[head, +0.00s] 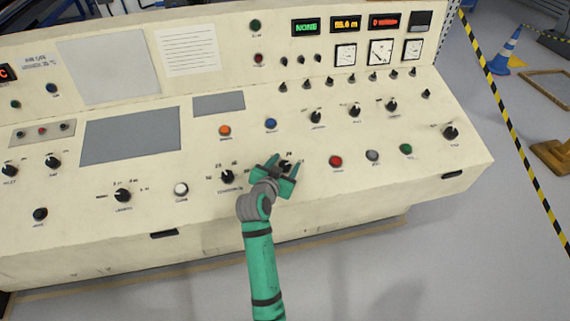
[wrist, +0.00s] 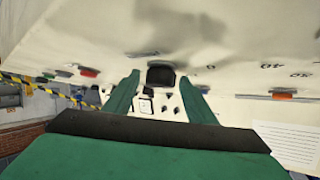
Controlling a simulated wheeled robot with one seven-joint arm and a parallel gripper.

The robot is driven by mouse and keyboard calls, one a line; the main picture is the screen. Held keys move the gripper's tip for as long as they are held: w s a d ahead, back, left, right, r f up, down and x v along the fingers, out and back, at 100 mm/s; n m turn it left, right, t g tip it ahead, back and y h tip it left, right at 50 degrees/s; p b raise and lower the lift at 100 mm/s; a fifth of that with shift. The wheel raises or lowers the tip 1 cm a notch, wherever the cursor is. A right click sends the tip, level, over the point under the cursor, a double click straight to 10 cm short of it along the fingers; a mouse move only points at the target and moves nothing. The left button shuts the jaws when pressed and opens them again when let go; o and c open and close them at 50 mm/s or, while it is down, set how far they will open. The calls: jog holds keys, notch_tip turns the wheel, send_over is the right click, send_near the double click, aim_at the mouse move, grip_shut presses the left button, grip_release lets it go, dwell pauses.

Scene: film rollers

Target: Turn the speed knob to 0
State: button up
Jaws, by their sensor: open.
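A black knob (head: 286,165) on the cream console's sloped panel sits between the spread fingers of my gripper (head: 281,170). In the wrist view the dark knob (wrist: 160,75) shows between the two green fingertips (wrist: 159,82), with a gap on each side. My gripper is open. Whether it touches the knob is unclear. A similar black knob (head: 228,176) with a printed scale stands just left of my gripper. The labels are too small to read, so I cannot tell for certain which one is the speed knob. My gripper hides most of the scale around the knob between its fingers.
The console (head: 330,210) carries several other controls close by: a red button (head: 335,161), a grey button (head: 372,156), an orange button (head: 225,131) and a blue button (head: 270,124). Lit displays (head: 345,25) and dials stand at the back. Open floor lies in front.

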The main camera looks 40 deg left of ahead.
jog(key=c, duration=1.1)
jog(key=shift+o, duration=0.3)
